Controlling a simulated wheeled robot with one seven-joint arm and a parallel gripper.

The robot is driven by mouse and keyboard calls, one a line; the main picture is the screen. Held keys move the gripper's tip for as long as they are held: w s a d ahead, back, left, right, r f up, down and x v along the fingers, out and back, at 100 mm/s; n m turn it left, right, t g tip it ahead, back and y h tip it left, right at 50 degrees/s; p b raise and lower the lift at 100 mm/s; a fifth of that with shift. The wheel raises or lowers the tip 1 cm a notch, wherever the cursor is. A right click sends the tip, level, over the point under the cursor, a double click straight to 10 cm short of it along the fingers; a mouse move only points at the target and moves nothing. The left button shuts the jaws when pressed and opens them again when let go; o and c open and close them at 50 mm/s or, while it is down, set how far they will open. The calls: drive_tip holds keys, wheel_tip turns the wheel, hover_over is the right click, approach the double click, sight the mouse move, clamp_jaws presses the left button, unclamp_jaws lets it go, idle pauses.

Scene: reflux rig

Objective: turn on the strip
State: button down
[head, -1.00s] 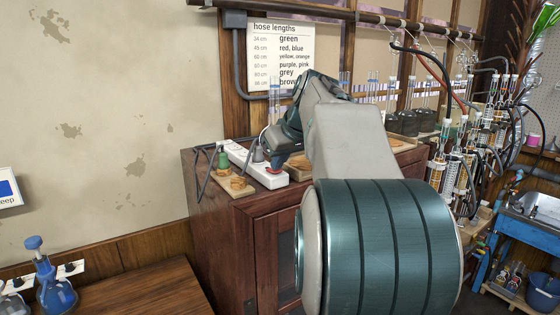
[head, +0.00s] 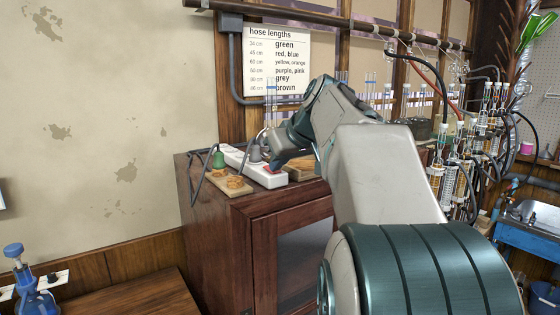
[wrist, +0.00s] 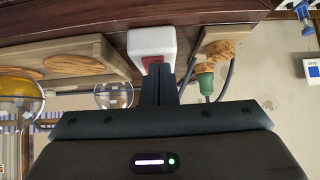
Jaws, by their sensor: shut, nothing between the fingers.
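The white power strip (head: 235,157) lies on top of the wooden cabinet, with plugs in it. Its near end carries a red switch (head: 272,170). In the wrist view the strip's white end (wrist: 152,40) and the red switch (wrist: 152,61) show just beyond my fingertips. My gripper (wrist: 160,68) is shut and empty, its fingers pointing at the switch and covering part of it. In the head view my gripper (head: 270,162) is right at the switch end. I cannot tell whether it touches the switch, or whether the switch is on.
A wooden board (head: 213,178) with cork rings and a green-topped item lies left of the strip. Another wooden board (wrist: 75,62) with cork rings and round glassware is on the strip's other side. Cables run near the strip. The cabinet's front edge is close.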

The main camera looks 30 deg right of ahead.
drive_tip(key=shift+r+p, duration=0.3)
drive_tip(key=shift+r, duration=0.3)
drive_tip(key=shift+d+r, duration=0.1)
drive_tip(key=shift+s+r, duration=0.1)
drive_tip(key=shift+r, duration=0.15)
drive_tip(key=p+v, duration=0.1)
drive_tip(key=v, duration=1.1)
drive_tip(key=shift+r, duration=0.35)
